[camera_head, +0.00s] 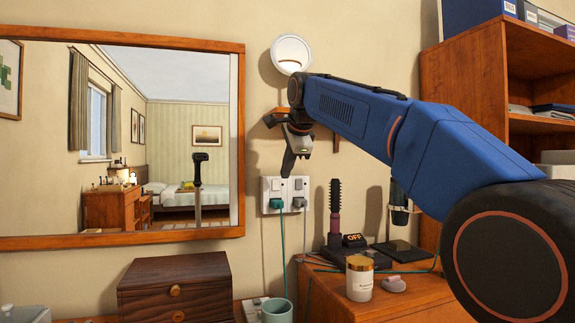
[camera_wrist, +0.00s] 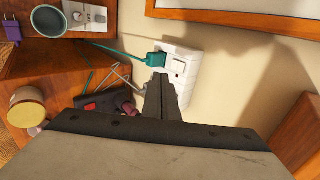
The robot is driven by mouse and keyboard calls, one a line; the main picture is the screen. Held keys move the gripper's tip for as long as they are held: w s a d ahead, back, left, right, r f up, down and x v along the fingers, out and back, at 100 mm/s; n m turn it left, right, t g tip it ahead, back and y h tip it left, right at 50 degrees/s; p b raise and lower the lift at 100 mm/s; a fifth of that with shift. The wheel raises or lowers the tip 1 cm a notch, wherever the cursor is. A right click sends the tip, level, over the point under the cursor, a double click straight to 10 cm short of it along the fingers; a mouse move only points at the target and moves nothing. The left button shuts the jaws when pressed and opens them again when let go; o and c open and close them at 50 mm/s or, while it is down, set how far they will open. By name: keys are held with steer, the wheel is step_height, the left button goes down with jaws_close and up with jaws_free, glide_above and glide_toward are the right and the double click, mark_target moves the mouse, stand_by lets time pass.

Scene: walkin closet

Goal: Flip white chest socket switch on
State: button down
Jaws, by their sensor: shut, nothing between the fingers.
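A white double wall socket (camera_head: 286,183) is on the wall above the wooden chest, with a teal plug (camera_head: 276,204) at left and a grey plug (camera_head: 299,203) at right. In the wrist view, the socket (camera_wrist: 193,66) shows a white switch (camera_wrist: 178,66) beside the teal plug (camera_wrist: 153,59). My gripper (camera_head: 287,173) is shut and empty, pointing down just above the socket's upper edge in the head view. In the wrist view, its fingertips (camera_wrist: 158,77) overlap the socket's lower part and hide some of it. I cannot tell whether they touch it.
A white socket strip (camera_wrist: 86,16) lies on the chest beside a grey-green cup (camera_head: 277,310). A mirror (camera_head: 120,140) hangs left; a drawer box (camera_head: 176,288) sits below.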

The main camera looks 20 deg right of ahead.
mark_target(276, 190)
steer(key=x, duration=0.5)
steer(key=w+r+x, duration=0.1)
steer(key=x, duration=0.2)
steer(key=shift+r, duration=0.15)
steer(key=shift+w, duration=0.75)
steer(key=shift+w, duration=0.15)
